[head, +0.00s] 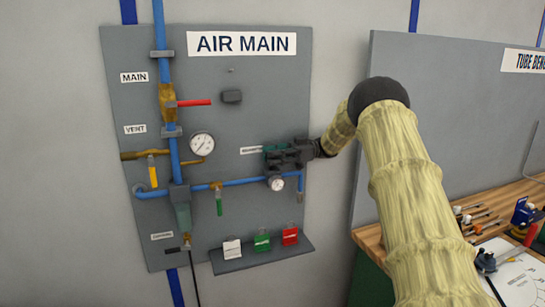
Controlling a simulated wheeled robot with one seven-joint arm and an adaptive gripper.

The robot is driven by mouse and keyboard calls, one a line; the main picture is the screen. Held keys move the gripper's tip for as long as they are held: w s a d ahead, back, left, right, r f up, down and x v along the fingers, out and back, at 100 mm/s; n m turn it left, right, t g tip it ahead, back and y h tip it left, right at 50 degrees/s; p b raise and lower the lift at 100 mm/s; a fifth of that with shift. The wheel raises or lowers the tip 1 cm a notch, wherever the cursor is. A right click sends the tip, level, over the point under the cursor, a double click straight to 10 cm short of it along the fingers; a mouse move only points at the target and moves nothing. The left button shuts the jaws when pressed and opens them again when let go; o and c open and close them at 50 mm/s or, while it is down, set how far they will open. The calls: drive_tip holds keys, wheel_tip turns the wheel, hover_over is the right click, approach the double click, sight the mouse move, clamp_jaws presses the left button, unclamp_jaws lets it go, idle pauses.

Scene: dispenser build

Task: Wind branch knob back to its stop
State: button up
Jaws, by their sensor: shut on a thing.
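My gripper (280,157) reaches in from the right at the right side of the grey AIR MAIN panel (235,110). It is shut on the branch knob, above the small round gauge (277,184) on the blue branch pipe (241,182). The dark fingers hide nearly all of the knob, so its turn and its stop cannot be seen. A small white label (251,150) is just left of the gripper.
Left of the gripper are a larger gauge (202,145), a red valve handle (194,102), a yellow handle (153,173) and a green handle (219,207). Below, a shelf (262,258) holds white, green and red padlocks. A cluttered wooden workbench (372,236) stands right.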

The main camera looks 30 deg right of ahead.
drive_tip(key=o, duration=0.9)
drive_tip(key=shift+d+r, duration=0.1)
drive_tip(key=shift+r, duration=0.05)
drive_tip(key=shift+o, duration=0.7)
drive_tip(key=shift+m+t, duration=0.3)
drive_tip(key=shift+t, duration=0.2)
drive_tip(key=shift+s+m+t+h+p, duration=0.1)
drive_tip(key=shift+m+t+h+p, duration=0.9)
drive_tip(key=shift+m+t, duration=0.85)
drive_tip(key=m+t+h, duration=0.1)
drive_tip(key=t, duration=0.1)
drive_tip(key=m+t+h+p, duration=0.1)
drive_tip(key=t, duration=0.1)
drive_tip(key=shift+t+h, duration=0.25)
drive_tip(key=shift+h, duration=0.05)
drive_tip(key=shift+f+m+t+h+b, duration=0.15)
drive_tip(key=shift+m+t+h+b, duration=0.3)
drive_tip(key=shift+m+t+h, duration=0.75)
drive_tip(key=shift+f+m+t+h+b, duration=0.1)
drive_tip(key=shift+m+t+h+b, duration=0.55)
drive_tip(key=shift+m+h, duration=0.9)
drive_tip(key=shift+a+m+t+h+b, duration=0.15)
drive_tip(key=shift+m+t+h, duration=0.25)
drive_tip(key=shift+h, duration=0.55)
drive_tip(key=shift+a+m+t+h+b, duration=0.1)
drive_tip(key=shift+m+t+h+b, duration=0.25)
drive_tip(key=shift+h, duration=0.55)
drive_tip(key=shift+m+h, duration=0.65)
drive_tip(key=shift+h, duration=0.35)
